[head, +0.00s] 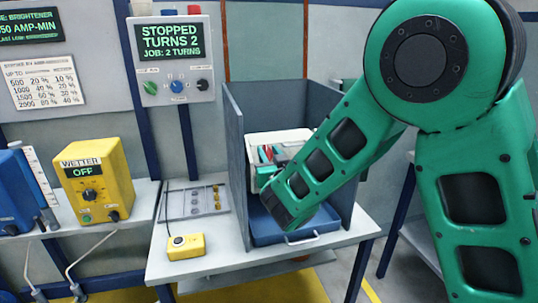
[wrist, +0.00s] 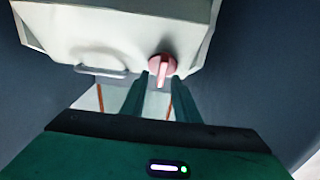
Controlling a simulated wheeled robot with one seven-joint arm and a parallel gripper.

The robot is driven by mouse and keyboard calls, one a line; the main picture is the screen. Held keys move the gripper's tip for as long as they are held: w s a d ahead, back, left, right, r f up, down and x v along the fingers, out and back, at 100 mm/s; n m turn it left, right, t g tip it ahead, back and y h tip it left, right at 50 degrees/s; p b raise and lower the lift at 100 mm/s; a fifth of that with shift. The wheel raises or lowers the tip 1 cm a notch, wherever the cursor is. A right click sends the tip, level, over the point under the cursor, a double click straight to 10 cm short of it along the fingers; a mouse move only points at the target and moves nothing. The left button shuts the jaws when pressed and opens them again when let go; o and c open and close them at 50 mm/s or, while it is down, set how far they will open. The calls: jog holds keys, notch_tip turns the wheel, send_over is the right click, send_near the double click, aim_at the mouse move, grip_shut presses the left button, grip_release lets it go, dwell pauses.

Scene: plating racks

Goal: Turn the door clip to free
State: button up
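The door clip is a small pink round knob with a straight lever (wrist: 162,68), low on the front of a pale box (wrist: 120,30) in the wrist view. Its lever points down in that picture. My gripper (wrist: 162,80) is at the clip, with one green finger on each side of the lever. The fingers look apart, with a narrow gap beside the lever; I cannot tell whether either touches it. In the head view the pale box (head: 293,138) stands inside a grey booth, and my arm hides the clip.
A metal handle (wrist: 100,71) is left of the clip. Grey booth walls (head: 236,150) stand close around the box. A blue tray (head: 265,230) lies beneath. A yellow button box (head: 186,246) and a flat panel (head: 195,200) are on the bench at left.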

jog(key=shift+w+a, duration=0.1)
jog(key=shift+w, duration=0.15)
grip_shut()
